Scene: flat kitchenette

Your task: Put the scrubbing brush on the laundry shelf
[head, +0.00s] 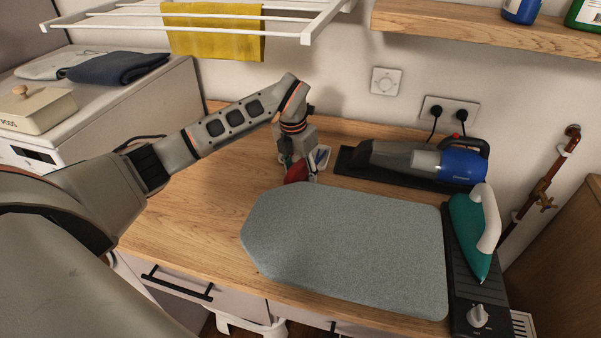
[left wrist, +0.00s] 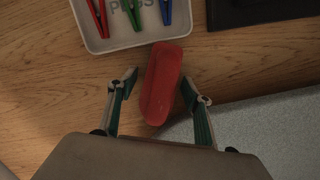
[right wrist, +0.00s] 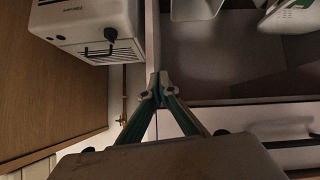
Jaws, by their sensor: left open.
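The scrubbing brush (head: 296,172) shows as a red, rounded, elongated block on the wooden worktop, just beyond the ironing pad; bristles are not visible. My left gripper (head: 300,163) is over it, pointing down. In the left wrist view the red brush (left wrist: 161,84) lies between the two open fingers (left wrist: 158,86), with a gap on each side. The laundry shelf (head: 480,30) is the wooden wall shelf at the upper right. My right gripper (right wrist: 157,94) shows only in the right wrist view, its fingertips together with nothing seen between them.
A peg tray (left wrist: 125,38) sits right beside the brush. A handheld vacuum (head: 425,160), grey ironing pad (head: 345,245) and teal iron (head: 470,235) occupy the worktop's right. Bottles (head: 521,10) stand on the shelf's right; its visible left part is clear. A drying rack (head: 200,15) overhangs the back left.

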